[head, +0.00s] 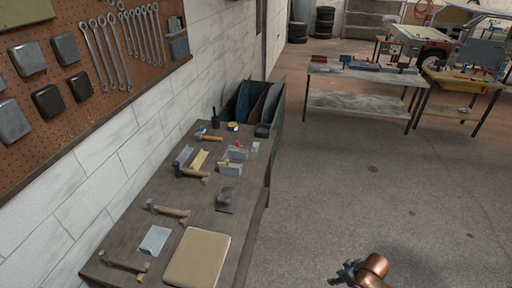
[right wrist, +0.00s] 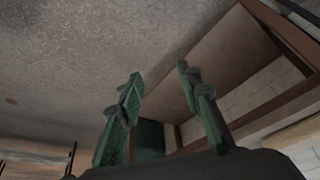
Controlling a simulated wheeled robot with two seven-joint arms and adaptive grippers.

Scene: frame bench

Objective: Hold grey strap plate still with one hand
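A flat light grey plate (head: 154,240) lies on the near part of the wooden bench (head: 213,221), beside a tan board. It may be the grey strap plate, but I cannot tell for sure. A darker grey plate with a raised block (head: 226,199) lies farther along near the bench's right edge. My right gripper (head: 346,272) is over the floor right of the bench, apart from everything on it. In the right wrist view its green fingers (right wrist: 160,76) are spread with nothing between them. My left gripper is not in view.
Several hammers (head: 168,210) lie along the bench, with the tan board (head: 198,258) at the near end. Grey brackets (head: 237,154) stand farther back. A wall with a tool pegboard (head: 95,80) borders the left.

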